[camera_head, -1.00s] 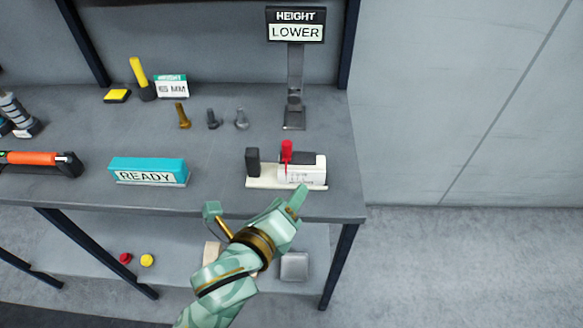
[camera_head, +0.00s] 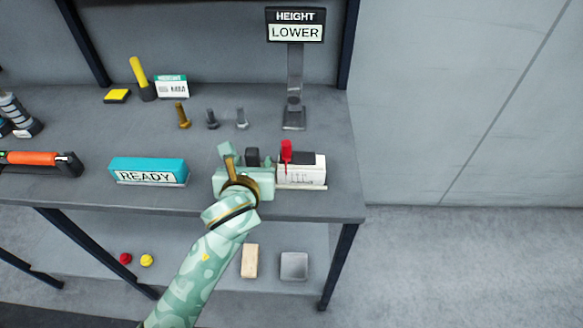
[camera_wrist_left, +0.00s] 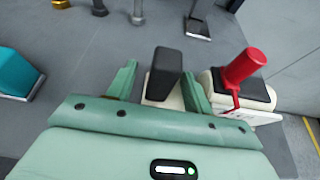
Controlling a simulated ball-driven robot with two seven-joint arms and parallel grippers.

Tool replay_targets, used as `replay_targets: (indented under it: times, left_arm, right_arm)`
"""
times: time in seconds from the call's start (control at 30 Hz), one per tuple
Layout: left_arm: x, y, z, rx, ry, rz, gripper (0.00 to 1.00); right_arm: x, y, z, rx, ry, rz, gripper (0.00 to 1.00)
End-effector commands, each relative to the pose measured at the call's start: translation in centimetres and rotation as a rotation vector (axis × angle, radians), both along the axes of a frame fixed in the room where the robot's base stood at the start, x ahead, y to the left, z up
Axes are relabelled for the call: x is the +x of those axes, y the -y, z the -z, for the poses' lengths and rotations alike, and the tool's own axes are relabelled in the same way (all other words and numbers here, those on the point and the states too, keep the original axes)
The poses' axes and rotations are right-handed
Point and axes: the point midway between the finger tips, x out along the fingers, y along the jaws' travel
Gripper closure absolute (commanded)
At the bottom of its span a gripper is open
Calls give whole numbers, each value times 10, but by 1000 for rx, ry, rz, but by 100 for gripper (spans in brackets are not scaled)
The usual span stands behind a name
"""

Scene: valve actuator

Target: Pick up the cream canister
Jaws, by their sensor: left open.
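No separate cream canister can be made out. The nearest match is the cream body (camera_head: 301,176) with a dark top and a red lever (camera_head: 286,151), at the right of a valve unit near the bench's front edge. A dark grey block (camera_head: 252,156) stands at the unit's left. My left gripper (camera_head: 245,168) is open at that block. In the left wrist view, the fingers (camera_wrist_left: 160,72) lie either side of the dark block (camera_wrist_left: 165,75); contact is unclear. The cream body (camera_wrist_left: 238,101) is right of the right finger. My right gripper is not in view.
A teal READY box (camera_head: 148,171) lies left of my gripper. Several bolts (camera_head: 212,119) and a sign stand (camera_head: 295,90) are behind. A tan block (camera_head: 250,261) and grey square (camera_head: 294,266) are on the lower shelf.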

Motion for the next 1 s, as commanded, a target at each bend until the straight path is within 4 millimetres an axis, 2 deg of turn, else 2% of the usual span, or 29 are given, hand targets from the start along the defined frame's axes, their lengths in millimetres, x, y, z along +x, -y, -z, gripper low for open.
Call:
replay_targets:
  times: [0.03, 0.17, 0.4, 0.43, 0.6, 0.87, 1.0]
  left_arm:
    - [9, 1, 1, -2, 0, -1, 49]
    - [23, 1, 8, 0, 0, -1, 49]
    - [26, 1, 10, -1, 0, 0, 49]
    - [26, 1, 10, -1, 0, 0, 52]
    - [26, 1, 10, -1, 0, 0, 99]
    - [26, 1, 8, -3, 2, 0, 100]
    - [27, 1, -5, -4, 5, -1, 100]
  right_arm:
    - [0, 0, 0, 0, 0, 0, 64]
    - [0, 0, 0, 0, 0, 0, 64]
    - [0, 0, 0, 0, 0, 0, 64]
    - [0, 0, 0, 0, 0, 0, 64]
    - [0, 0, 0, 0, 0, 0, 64]
    - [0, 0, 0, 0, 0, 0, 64]
    - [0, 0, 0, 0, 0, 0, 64]
